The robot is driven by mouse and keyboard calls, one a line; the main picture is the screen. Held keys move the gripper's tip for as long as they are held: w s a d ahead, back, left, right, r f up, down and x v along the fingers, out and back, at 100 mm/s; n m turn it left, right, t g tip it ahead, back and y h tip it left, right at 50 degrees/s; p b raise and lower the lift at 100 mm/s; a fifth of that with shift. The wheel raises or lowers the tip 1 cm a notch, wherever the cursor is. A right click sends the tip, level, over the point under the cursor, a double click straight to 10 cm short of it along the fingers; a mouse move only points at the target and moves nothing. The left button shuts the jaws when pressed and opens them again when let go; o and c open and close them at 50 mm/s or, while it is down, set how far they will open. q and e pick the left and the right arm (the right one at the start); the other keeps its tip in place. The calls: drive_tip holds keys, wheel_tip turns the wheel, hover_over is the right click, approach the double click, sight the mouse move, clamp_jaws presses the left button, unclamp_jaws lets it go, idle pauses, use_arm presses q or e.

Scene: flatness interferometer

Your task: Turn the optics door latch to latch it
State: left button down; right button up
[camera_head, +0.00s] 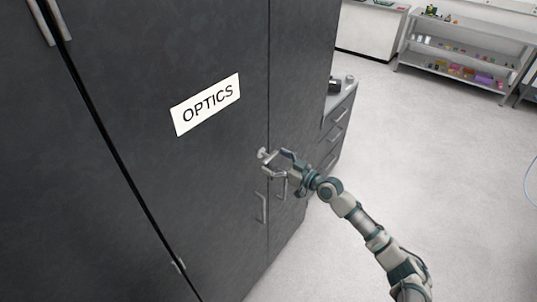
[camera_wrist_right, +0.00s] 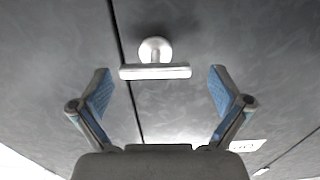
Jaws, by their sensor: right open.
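The optics door (camera_head: 190,170) is a dark grey cabinet door with a white OPTICS label (camera_head: 207,104); it looks closed. The latch (camera_head: 264,153) is a small silver handle near its right edge. In the right wrist view the latch (camera_wrist_right: 155,72) is a horizontal bar in front of a round base, its left end at the dark door seam. My right gripper (camera_head: 277,163) is at the latch, and in the wrist view its blue-padded fingers (camera_wrist_right: 158,82) stand open either side of the bar, with a gap on both sides. My left gripper is not in view.
Two vertical door handles (camera_head: 263,208) hang just below the latch, close to my right gripper. A drawer unit (camera_head: 340,125) stands beyond the cabinet. A shelf rack (camera_head: 455,62) stands at the back right. The floor (camera_head: 450,170) on the right is clear.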

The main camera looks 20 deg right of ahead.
drive_tip(key=shift+w+a, duration=0.2)
drive_tip(key=shift+w, duration=0.65)
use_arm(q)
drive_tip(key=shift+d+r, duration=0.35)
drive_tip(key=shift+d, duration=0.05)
use_arm(e)
drive_tip(key=shift+w+d+f, duration=0.15)
drive_tip(key=shift+a, duration=0.25)
drive_tip(key=shift+c, duration=1.4)
drive_tip(key=shift+a, duration=0.2)
drive_tip(key=c, duration=0.8)
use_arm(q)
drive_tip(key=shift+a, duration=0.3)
